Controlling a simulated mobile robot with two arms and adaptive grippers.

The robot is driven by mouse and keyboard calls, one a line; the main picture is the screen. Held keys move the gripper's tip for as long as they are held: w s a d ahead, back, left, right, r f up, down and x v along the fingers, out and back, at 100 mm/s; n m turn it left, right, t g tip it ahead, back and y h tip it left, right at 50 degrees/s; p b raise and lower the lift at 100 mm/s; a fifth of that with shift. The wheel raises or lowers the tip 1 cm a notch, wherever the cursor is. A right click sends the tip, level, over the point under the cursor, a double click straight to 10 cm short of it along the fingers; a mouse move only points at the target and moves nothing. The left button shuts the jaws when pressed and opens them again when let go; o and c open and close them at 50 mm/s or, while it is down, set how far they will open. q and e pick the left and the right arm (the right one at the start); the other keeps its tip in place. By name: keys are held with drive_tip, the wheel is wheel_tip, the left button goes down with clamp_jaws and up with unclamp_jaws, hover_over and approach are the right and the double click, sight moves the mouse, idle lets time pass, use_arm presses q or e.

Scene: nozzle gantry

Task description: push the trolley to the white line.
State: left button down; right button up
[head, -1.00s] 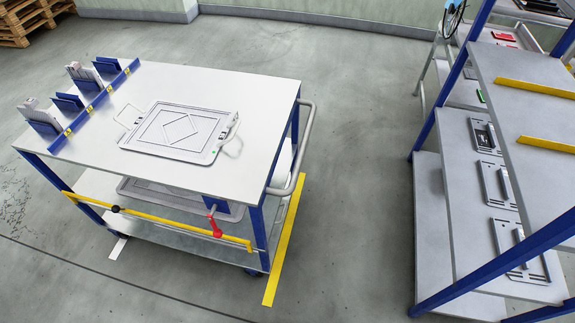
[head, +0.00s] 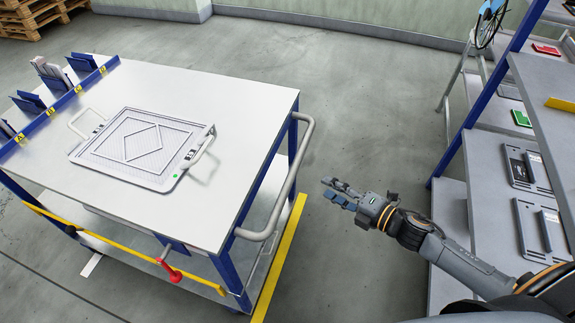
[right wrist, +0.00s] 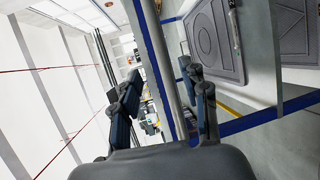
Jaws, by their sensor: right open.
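The trolley has a white top (head: 225,90), blue legs and a grey tube handle (head: 289,184) on its right side. A short piece of white line (head: 90,265) shows on the floor beneath the trolley's lower left; the rest is hidden. My right gripper (head: 330,189) is open and empty, to the right of the handle and apart from it. In the right wrist view, the handle tube (right wrist: 167,65) appears between the open fingers of the right gripper (right wrist: 160,74), beyond them. My left gripper is not in view.
A tray (head: 145,147) with two loop handles lies on the trolley top. A yellow bar (head: 105,246) with a red knob (head: 173,273) crosses the near side. A yellow floor strip (head: 282,258) runs by the handle side. A shelf rack (head: 488,185) stands at the right; floor between is clear.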

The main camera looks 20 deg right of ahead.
sight(296, 169)
drive_tip(key=p+x, duration=0.1)
drive_tip(key=x, duration=1.1)
drive_tip(key=shift+w+a, duration=0.1)
drive_tip(key=shift+a, duration=0.1)
drive_tip(key=shift+w+a, duration=0.25)
drive_tip(key=shift+w, duration=0.2)
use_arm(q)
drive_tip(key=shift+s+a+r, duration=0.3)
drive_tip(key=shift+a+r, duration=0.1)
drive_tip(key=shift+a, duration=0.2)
use_arm(e)
clamp_jaws()
